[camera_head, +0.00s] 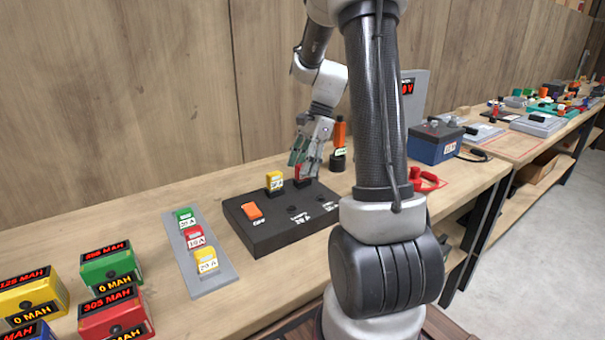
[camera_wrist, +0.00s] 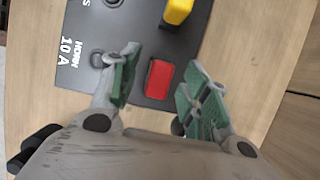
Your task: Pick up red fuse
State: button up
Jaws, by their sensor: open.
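A red fuse (camera_wrist: 159,80) sits upright in the black fuse panel (camera_wrist: 75,20). In the wrist view its top lies between my gripper's two green-padded fingers (camera_wrist: 155,92), with a gap on each side. My gripper is open. In the head view the gripper (camera_head: 307,160) is over the far edge of the panel (camera_head: 262,233), and the red fuse (camera_head: 301,180) shows just below the fingertips. A second red fuse (camera_head: 194,239) stands in the grey holder between a green one and a yellow one.
A yellow fuse (camera_head: 274,180) stands on the panel beside the red one, close to my gripper. An orange switch (camera_head: 251,212) is at the panel's left. An orange-and-black tool (camera_head: 339,145) stands close behind. Coloured battery boxes (camera_head: 112,268) are at the left; a blue battery (camera_head: 435,143) is at the right.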

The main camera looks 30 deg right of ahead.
jog(key=shift+a+f, duration=0.1)
jog(key=shift+f, duration=0.25)
jog(key=c, duration=1)
jog(key=shift+r, duration=0.1)
notch_tip(320, 180, up, 10)
jog(key=shift+f, duration=0.1)
